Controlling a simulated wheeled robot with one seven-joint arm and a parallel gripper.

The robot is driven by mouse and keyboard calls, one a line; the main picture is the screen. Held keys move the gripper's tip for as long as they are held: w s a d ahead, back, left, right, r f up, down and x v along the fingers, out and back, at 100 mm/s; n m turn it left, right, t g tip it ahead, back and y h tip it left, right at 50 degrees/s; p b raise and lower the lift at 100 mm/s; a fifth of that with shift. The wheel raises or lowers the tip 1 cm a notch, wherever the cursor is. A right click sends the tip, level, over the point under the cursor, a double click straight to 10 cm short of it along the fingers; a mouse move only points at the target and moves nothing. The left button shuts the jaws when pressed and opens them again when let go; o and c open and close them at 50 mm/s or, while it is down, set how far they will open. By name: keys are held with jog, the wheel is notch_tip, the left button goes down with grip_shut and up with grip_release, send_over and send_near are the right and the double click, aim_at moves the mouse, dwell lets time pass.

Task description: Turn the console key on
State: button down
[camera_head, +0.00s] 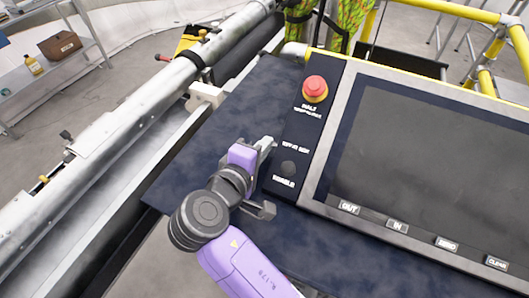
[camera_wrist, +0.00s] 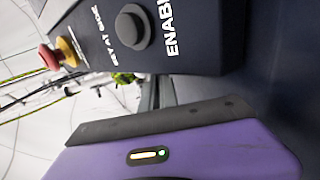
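The console (camera_head: 292,160) has a dark control strip with a red stop button, a round dark knob and printed labels. In the wrist view its face (camera_wrist: 85,22) carries a label that reads "KEY AT SIDE". The key itself is not visible in either view. My gripper (camera_head: 268,143) is at the left side of the strip, its fingers pointing toward that side, close to it. In the wrist view the grey fingers (camera_wrist: 157,90) lie close together near the panel's edge. I cannot tell whether they touch or hold anything.
The red stop button (camera_head: 315,87) is at the strip's top and the dark knob (camera_head: 288,168) near its bottom. A large dark screen (camera_head: 430,150) is to the right. A metal rail (camera_head: 130,110) runs along the left. The dark surface left of the strip is clear.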

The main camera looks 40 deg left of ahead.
jog(key=shift+f+t+b, duration=0.15)
jog(key=shift+t+b, duration=0.45)
jog(key=c, duration=1.6)
grip_release()
jog(key=shift+b+v, duration=0.3)
jog(key=shift+v, duration=3.65)
